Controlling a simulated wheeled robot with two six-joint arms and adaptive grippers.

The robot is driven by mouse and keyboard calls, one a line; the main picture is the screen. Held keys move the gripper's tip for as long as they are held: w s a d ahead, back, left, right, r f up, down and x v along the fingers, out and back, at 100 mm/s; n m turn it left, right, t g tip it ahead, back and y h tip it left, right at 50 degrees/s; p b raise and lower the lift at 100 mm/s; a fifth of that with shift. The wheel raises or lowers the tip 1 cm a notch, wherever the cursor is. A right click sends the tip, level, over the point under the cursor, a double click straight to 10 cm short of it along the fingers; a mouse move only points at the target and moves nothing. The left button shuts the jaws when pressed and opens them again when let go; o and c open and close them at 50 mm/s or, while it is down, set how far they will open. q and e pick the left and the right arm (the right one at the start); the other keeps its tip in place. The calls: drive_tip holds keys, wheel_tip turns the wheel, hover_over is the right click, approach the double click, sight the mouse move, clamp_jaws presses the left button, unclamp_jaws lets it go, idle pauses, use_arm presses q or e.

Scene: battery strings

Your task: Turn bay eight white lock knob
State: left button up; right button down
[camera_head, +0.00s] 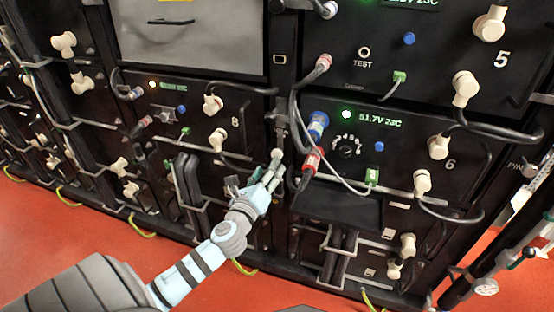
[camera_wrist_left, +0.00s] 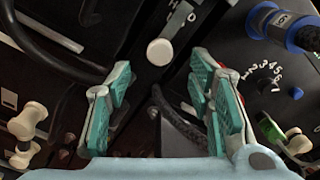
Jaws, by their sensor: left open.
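The bay eight panel (camera_head: 160,105) carries the number 8, with white T-shaped handles on its right side. A round white knob (camera_head: 277,154) sits on the dark upright to the right of bay eight. I take it as the lock knob. It also shows in the left wrist view as a pale disc (camera_wrist_left: 160,52), with small white letters beside it. My left gripper (camera_head: 269,175) is just below the knob. In the left wrist view its teal-padded fingers (camera_wrist_left: 161,78) are spread, and the knob appears beyond the gap between their tips. My right gripper is not in view.
Bay six (camera_head: 397,145) is right of the upright, with a red connector (camera_head: 311,162), blue connector (camera_head: 317,126) and hanging cables close to my left gripper. Bay five (camera_head: 440,45) is above it. The orange floor (camera_head: 90,230) is open in front of the rack.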

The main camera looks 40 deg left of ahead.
sight(277, 154)
use_arm(q)
drive_tip(key=b+x, duration=0.1)
drive_tip(key=x, duration=0.6)
drive_tip(key=shift+w+f, duration=0.1)
drive_tip(key=shift+w, duration=0.15)
drive_tip(key=shift+w+a, duration=0.1)
drive_tip(key=shift+w, duration=0.2)
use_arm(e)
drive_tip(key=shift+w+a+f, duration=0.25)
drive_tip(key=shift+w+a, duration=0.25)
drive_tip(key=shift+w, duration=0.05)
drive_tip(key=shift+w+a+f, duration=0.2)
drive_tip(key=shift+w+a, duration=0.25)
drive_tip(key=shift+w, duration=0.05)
use_arm(q)
clamp_jaws()
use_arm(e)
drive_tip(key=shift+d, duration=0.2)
